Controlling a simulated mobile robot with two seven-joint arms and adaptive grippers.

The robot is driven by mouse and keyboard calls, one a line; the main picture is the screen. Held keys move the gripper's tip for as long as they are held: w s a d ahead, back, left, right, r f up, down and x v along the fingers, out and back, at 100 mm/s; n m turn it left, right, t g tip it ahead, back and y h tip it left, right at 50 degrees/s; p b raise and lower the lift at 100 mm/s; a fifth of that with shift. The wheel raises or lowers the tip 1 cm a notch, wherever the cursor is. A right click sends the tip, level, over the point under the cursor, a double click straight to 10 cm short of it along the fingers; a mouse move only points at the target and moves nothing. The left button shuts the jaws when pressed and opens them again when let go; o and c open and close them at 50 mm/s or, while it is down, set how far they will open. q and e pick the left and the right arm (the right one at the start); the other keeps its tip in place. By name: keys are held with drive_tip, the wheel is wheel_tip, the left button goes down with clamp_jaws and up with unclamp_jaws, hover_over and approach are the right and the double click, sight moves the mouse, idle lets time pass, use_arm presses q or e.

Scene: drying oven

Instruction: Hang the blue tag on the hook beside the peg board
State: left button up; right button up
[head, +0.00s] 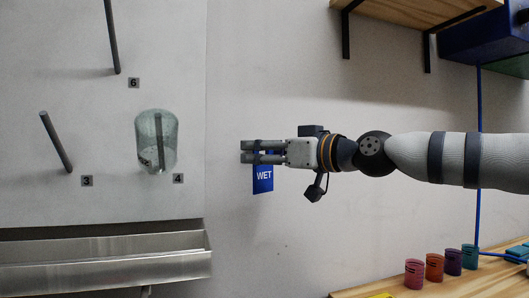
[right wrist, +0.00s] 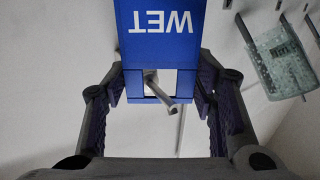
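The blue tag (head: 263,180), marked WET, hangs upright below my right gripper (head: 249,152) in front of the bare wall, right of the peg board (head: 60,120). In the right wrist view the tag (right wrist: 160,38) shows its lettering upside down. Its open frame end lies between the finger pads of my right gripper (right wrist: 161,85), which appear to press on both side edges. A grey hook (right wrist: 158,90) shows through the frame opening; I cannot tell whether it touches the tag. The hook is not distinguishable in the head view. My left gripper is not in view.
A glass beaker (head: 156,142) hangs on a peg at label 4. A metal trough (head: 110,265) runs below the board. Coloured cups (head: 434,266) stand on the wooden bench at lower right. A wooden shelf (head: 420,10) is above my right arm.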

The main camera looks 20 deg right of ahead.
drive_tip(key=shift+o, duration=1.2)
drive_tip(key=v, duration=0.7)
drive_tip(key=shift+s, duration=0.25)
drive_tip(key=shift+d, duration=0.15)
